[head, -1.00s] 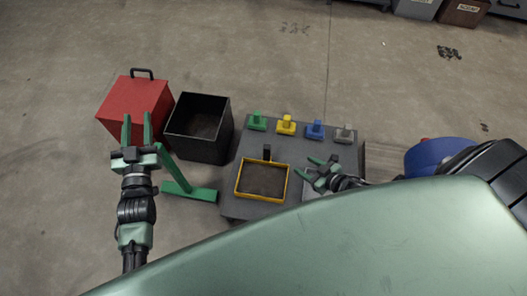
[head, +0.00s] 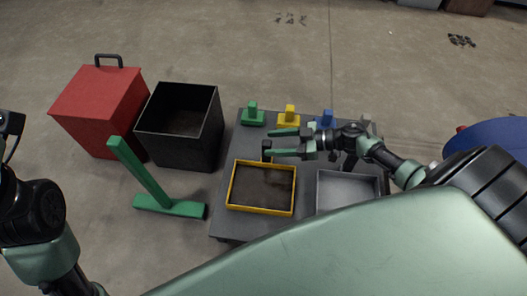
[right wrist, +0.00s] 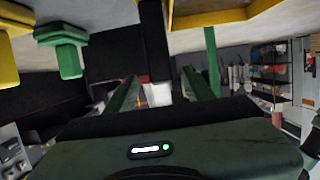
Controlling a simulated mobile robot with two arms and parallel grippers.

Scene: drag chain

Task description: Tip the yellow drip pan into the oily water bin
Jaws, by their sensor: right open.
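The yellow drip pan (head: 232,186), yellow-rimmed with a dark floor, lies flat on the dark grey table. Its black upright handle (head: 267,146) stands at its far edge. My right gripper (head: 272,143) is open, fingers pointing left, with the handle near its fingertips. In the right wrist view the handle (right wrist: 154,40) shows ahead between the spread fingers, and the yellow pan's edge (right wrist: 225,14) is at the top. An open black bin (head: 180,155) stands left of the table; no label is readable. My left arm shows at the left edge, its fingers out of frame.
A red lidded box (head: 90,115) stands left of the black bin. A green post on a foot (head: 170,207) stands before the bin. Green (head: 252,115), yellow (head: 289,117) and blue (head: 326,118) blocks line the table's far side. A grey tray (head: 347,188) sits right of the pan.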

